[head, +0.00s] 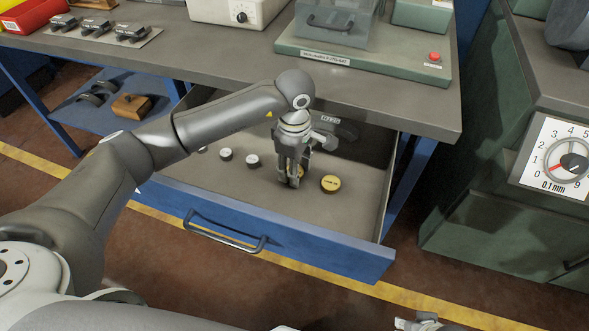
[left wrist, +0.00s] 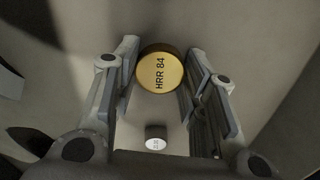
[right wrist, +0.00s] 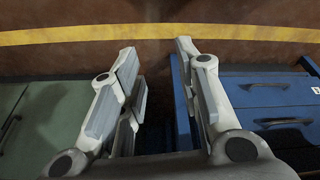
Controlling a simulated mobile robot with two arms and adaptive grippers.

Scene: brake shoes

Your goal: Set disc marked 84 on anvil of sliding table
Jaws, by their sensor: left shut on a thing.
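The disc marked HRR 84 (left wrist: 160,72) is brass-coloured with a dark rim. It sits between the fingertips of my left gripper (left wrist: 160,78), which is shut on it. In the head view this gripper (head: 291,182) points down into the open drawer, and its fingers mostly hide the disc (head: 303,172). I cannot tell whether the disc touches the drawer floor. My right gripper (head: 420,322) shows at the bottom edge of the head view; in the right wrist view (right wrist: 156,62) it is open and empty. I cannot make out the sliding table's anvil.
Another brass disc (head: 330,184) lies right of my left gripper in the drawer (head: 290,205). Small white-topped weights (head: 252,160) lie to the left. The bench top (head: 225,50) overhangs the drawer's back. A green machine with a dial (head: 567,160) stands at right.

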